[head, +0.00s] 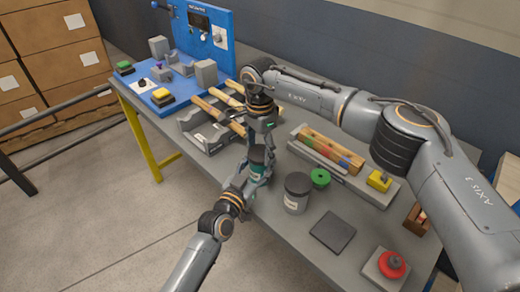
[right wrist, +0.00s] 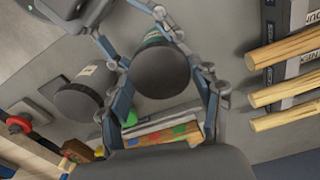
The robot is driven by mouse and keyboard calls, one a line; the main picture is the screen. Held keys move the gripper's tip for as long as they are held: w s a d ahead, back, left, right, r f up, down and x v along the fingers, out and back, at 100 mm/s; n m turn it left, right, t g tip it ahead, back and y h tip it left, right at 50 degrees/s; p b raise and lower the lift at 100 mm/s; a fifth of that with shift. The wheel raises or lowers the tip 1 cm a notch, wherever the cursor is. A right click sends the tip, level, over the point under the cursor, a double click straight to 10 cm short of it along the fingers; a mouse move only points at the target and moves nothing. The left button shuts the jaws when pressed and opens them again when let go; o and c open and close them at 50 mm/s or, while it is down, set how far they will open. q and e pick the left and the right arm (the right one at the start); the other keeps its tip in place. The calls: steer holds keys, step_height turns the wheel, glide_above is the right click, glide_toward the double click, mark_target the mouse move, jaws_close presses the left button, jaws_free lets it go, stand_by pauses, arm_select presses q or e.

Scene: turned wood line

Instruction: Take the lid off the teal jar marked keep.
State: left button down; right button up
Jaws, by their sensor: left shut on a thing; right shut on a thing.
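The teal jar (head: 257,171) stands on the grey bench, with its dark lid (head: 257,152) on top. In the right wrist view the round lid (right wrist: 162,73) fills the middle, and a strip of teal jar (right wrist: 154,39) shows behind it. My left gripper (head: 257,178) is shut on the jar's body from the front left. My right gripper (head: 262,143) points down from above and is shut on the lid, its fingers on either side. The marking on the teal jar is too small to read. I cannot tell any gap between lid and jar.
A grey jar with a dark lid (head: 296,190) stands close on the right, with a green round piece (head: 320,178) beside it. A tray of wooden turnings (head: 198,130) lies behind left. A dark mat (head: 332,232) and a red button (head: 391,264) are at the front right.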

mark_target(260, 153)
steer(key=shift+r, duration=0.8)
steer(key=shift+r, duration=0.15)
steer(key=shift+r, duration=1.9)
arm_select(q)
steer(key=shift+c, duration=2)
jaws_free()
